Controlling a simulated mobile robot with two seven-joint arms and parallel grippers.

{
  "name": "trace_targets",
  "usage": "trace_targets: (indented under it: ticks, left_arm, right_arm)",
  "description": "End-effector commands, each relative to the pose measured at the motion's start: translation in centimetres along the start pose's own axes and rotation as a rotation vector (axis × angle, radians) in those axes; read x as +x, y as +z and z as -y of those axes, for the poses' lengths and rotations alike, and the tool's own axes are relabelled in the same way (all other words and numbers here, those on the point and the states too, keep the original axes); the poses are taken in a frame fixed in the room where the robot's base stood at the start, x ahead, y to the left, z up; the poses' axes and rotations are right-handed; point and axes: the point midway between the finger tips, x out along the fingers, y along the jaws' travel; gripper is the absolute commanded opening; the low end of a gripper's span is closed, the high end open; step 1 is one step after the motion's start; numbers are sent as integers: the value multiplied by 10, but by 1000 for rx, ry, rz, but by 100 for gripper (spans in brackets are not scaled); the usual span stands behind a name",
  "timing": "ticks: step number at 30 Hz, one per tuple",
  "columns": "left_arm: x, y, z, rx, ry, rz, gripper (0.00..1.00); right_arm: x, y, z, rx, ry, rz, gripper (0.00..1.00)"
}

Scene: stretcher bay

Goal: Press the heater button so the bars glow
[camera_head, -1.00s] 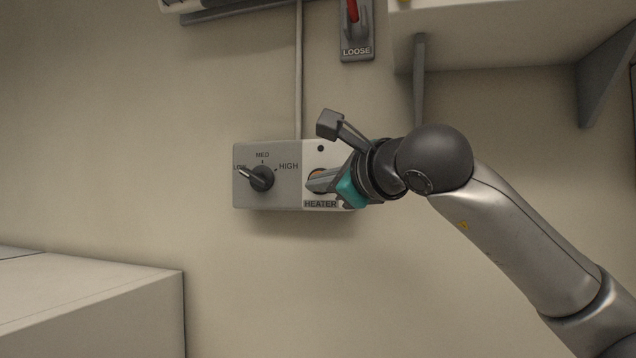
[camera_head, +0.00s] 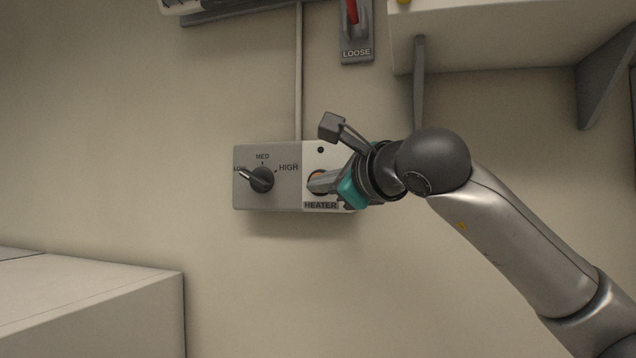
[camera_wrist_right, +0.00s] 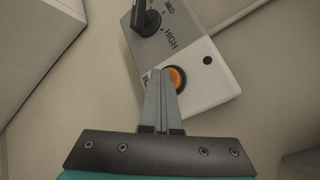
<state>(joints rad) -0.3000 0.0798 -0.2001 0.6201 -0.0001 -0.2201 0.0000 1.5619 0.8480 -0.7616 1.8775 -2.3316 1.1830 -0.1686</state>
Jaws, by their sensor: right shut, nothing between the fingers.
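The heater control box (camera_head: 270,203) is on the wall, with a grey dial half and a white half marked HEATER. Its dial (camera_head: 262,179) has its pointer toward LOW. The round orange button (camera_wrist_right: 177,78) shows in the right wrist view, partly behind my fingertips. In the head view only a thin rim of it shows around the fingers. My right gripper (camera_head: 314,184) is shut and empty, its tips at the button; it also shows in the right wrist view (camera_wrist_right: 160,75). I cannot tell if the tips touch the button. A dark indicator dot (camera_head: 320,150) sits above it. My left gripper is not in view.
A conduit (camera_head: 298,80) runs up from the box to a fixture (camera_head: 240,10) at the top edge; no glowing bars show. A red switch marked LOOSE (camera_head: 356,35) and a shelf (camera_head: 490,40) are above right. A white cabinet (camera_head: 100,310) stands lower left.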

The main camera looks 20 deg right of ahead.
Motion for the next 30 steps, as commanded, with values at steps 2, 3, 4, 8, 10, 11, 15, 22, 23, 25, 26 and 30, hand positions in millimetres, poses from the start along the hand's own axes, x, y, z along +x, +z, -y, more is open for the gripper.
trace_targets:
  ticks: [2, 3, 4, 8, 10, 11, 15, 22, 23, 25, 26, 30]
  left_arm:
    - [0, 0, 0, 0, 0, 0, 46]
    - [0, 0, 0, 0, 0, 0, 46]
    - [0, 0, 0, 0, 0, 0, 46]
    - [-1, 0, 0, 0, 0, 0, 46]
    - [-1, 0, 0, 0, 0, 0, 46]
    - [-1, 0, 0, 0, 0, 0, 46]
    - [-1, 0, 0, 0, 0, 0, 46]
    - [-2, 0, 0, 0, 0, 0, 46]
    - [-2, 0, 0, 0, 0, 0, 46]
    - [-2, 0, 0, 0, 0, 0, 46]
    - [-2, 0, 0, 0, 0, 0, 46]
    - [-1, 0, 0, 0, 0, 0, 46]
  right_arm:
    - [1, -1, 1, 1, 0, -2, 0]
    - [1, -1, 1, 1, 0, -2, 0]
    - [2, -2, 1, 1, 0, -2, 0]
    - [3, -3, 2, 2, 0, -3, 0]
    - [4, -3, 2, 2, 0, -3, 0]
    - [4, -3, 3, 2, 0, -3, 0]
    - [5, -4, 4, 2, -1, -3, 0]
    - [7, -6, 5, 1, -1, -3, 0]
    - [7, -6, 5, 1, -1, -3, 0]
    - [7, -6, 5, 1, -1, -3, 0]
    - [7, -6, 5, 1, -1, -3, 0]
    - [7, -6, 5, 1, -1, -4, 0]
